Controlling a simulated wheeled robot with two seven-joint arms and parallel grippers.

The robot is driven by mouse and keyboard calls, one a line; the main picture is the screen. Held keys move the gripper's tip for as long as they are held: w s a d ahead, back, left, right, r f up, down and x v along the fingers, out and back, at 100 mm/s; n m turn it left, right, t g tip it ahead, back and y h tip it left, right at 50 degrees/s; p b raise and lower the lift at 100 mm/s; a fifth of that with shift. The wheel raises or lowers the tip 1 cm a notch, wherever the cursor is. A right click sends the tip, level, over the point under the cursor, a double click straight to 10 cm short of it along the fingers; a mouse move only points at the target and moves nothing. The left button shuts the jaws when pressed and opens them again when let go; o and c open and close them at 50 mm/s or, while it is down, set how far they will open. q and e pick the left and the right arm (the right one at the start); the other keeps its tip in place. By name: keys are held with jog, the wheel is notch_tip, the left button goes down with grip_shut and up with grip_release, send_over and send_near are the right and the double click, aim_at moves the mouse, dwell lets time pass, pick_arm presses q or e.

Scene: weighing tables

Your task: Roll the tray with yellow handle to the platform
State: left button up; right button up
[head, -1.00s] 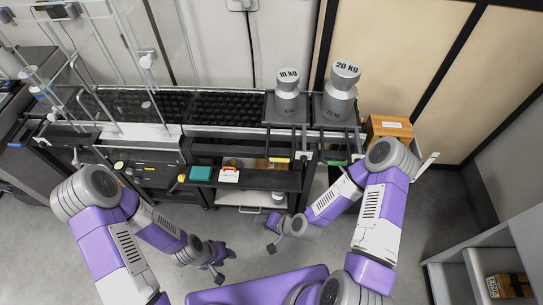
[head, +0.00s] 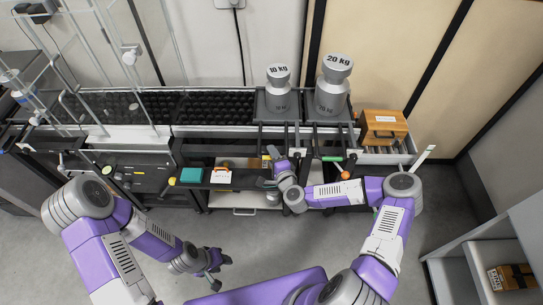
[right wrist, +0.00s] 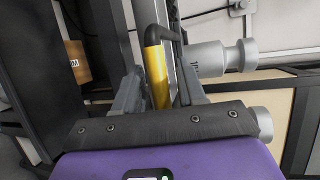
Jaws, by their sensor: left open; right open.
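The tray with the yellow handle (head: 258,108) stands at the back, with the 10 kg weight (head: 278,92) on it. Its yellow handle (head: 266,163) hangs out at the front and is partly covered by my right gripper (head: 273,157). In the right wrist view the yellow handle (right wrist: 157,78) runs between the two open fingers, with a gap visible on each side. My left gripper (head: 218,274) is open and empty, low over the floor, away from the tray. A black studded surface (head: 205,107), possibly the platform, adjoins the tray on the left.
A second tray with a green handle (head: 332,158) carries the 20 kg weight (head: 333,90), just to the right. A wooden box (head: 386,130) stands further right.

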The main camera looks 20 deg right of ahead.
jog(key=shift+w+a, duration=0.1)
jog(key=shift+w, duration=0.3)
grip_shut()
jog(key=shift+a, duration=0.15)
